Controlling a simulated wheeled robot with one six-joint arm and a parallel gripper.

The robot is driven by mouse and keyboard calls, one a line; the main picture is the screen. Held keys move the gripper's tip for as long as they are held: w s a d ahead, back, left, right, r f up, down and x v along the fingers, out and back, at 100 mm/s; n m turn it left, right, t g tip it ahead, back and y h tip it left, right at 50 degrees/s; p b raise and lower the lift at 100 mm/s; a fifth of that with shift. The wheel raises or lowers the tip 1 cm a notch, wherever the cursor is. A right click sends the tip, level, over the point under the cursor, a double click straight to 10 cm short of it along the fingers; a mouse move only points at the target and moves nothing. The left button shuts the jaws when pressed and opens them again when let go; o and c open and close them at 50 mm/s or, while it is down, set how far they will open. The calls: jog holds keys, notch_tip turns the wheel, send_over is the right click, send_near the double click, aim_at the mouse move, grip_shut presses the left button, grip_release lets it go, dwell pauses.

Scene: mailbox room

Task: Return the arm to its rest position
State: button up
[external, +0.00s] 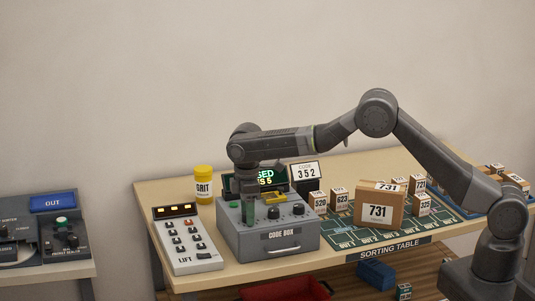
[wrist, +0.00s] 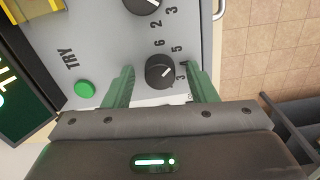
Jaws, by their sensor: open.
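My arm reaches left across the sorting table (external: 195,276), bent at the elbow, and is not folded. My gripper (external: 248,213) points down at the grey code box (external: 268,251). It is open and empty. In the wrist view its green fingers (wrist: 161,70) stand on either side of a black knob (wrist: 160,72). I cannot tell whether they touch it. Two other knobs (external: 273,212) (external: 298,210) show to the right of the gripper in the external view. A green TRY button (wrist: 85,89) shows in the wrist view.
A lit display (external: 265,178) stands behind the box, partly hidden by my arm. A 352 card (external: 306,171), a yellow-capped grit jar (external: 203,184) and a lift panel (external: 184,240) are close by. A 731 parcel (external: 377,212) and several small boxes lie under my arm.

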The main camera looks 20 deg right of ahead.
jog(key=m, duration=1.4)
dwell(0.4)
